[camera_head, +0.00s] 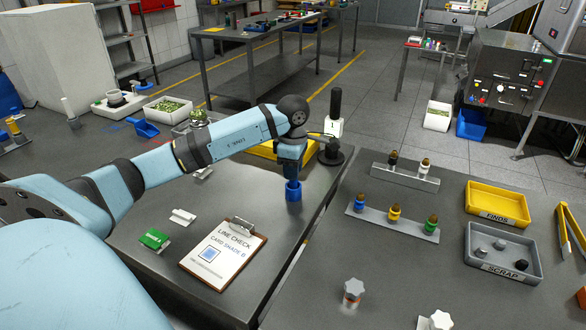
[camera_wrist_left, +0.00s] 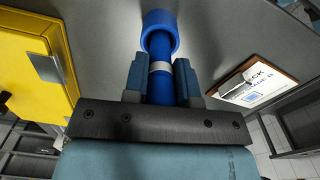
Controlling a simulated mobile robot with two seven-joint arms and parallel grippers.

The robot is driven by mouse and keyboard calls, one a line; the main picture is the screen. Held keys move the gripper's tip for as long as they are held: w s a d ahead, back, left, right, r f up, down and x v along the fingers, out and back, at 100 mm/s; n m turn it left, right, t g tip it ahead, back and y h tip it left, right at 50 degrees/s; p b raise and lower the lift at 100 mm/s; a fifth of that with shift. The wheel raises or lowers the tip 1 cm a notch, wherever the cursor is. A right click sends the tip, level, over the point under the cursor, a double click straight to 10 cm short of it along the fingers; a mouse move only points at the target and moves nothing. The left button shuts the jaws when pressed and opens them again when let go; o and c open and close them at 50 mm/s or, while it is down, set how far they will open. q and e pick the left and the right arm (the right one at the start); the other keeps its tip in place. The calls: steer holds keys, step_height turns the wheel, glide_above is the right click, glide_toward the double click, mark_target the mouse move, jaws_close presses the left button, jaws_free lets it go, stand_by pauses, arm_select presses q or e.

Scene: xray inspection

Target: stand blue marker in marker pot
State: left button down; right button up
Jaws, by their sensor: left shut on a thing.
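My left gripper (camera_head: 291,172) points down right above the blue marker pot (camera_head: 293,193), which stands near the right edge of the left table. In the left wrist view my left gripper (camera_wrist_left: 163,85) is shut on the blue marker (camera_wrist_left: 162,86), a blue stick with a white band. Its far end overlaps the round opening of the pot (camera_wrist_left: 159,20). The marker's tip is hidden, so I cannot tell how deep it reaches. In the head view the fingers hide most of the marker. My right gripper is not in view.
A yellow case (camera_head: 262,152) and a black-based stand (camera_head: 331,155) are behind the pot. The right table holds a yellow tray (camera_head: 497,188) and a grey scrap tray (camera_head: 480,262).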

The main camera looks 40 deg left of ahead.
arm_select(q)
steer(key=shift+f, duration=0.2)
steer(key=c, duration=0.9)
jaws_free()
step_height(320, 180, up, 14)
steer(key=shift+w+f+p, duration=0.1)
steer(key=shift+w+p, duration=0.05)
steer(key=shift+p, duration=0.25)
